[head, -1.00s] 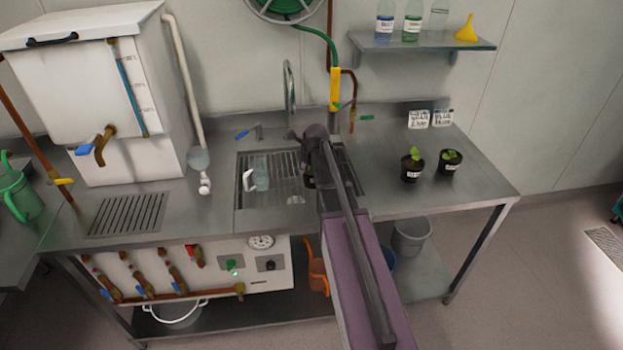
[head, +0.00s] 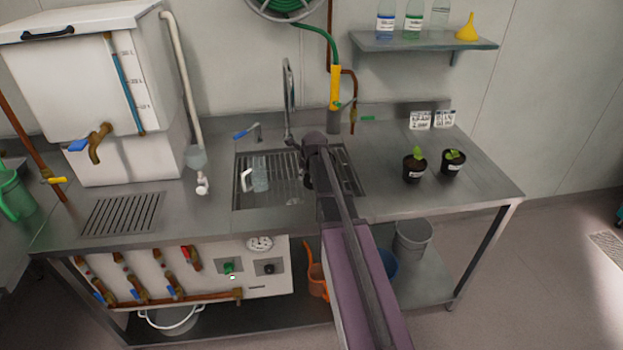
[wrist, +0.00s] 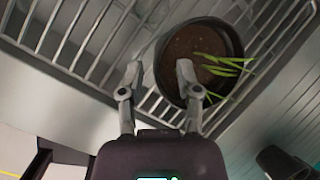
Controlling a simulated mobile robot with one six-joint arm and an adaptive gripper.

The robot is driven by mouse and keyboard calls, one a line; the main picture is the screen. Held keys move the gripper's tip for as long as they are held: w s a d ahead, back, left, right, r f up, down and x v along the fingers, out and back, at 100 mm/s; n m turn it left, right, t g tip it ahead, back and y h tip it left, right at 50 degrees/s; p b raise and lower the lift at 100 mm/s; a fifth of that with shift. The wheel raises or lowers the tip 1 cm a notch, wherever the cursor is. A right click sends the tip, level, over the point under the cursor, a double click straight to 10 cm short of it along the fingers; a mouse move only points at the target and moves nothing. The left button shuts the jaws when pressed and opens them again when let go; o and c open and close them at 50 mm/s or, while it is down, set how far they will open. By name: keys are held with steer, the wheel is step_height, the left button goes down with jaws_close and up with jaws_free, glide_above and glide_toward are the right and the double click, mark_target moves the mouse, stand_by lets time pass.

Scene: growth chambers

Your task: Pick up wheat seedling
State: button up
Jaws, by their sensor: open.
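The wheat seedling shows in the wrist view as thin, grass-like green leaves (wrist: 225,68) over dark soil in a round black pot (wrist: 240,42). The pot is on the wire rack over the sink. My gripper (wrist: 159,70) is open and empty at the pot's near left rim. One finger overlaps the soil in the picture and the other shows outside the pot. I cannot tell whether either finger touches it. In the head view my arm hides the seedling and most of the gripper.
Two small potted plants (head: 415,166) (head: 453,162) stand on the counter at right, with labels (head: 420,120) behind them. A clear jug (head: 260,176) is in the sink at left. A tap (head: 289,105) rises behind the sink. The front right counter is clear.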

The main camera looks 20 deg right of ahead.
jaws_close()
steer(key=shift+r, duration=0.25)
stand_by(0.4)
step_height(320, 180, up, 2)
steer(key=p, duration=0.2)
steer(key=shift+r+p, duration=0.1)
steer(key=shift+p, duration=0.25)
steer(key=s+d+r+p, duration=0.1)
steer(key=s+r+p, duration=0.1)
steer(key=s, duration=1.4)
steer(key=shift+r, duration=0.15)
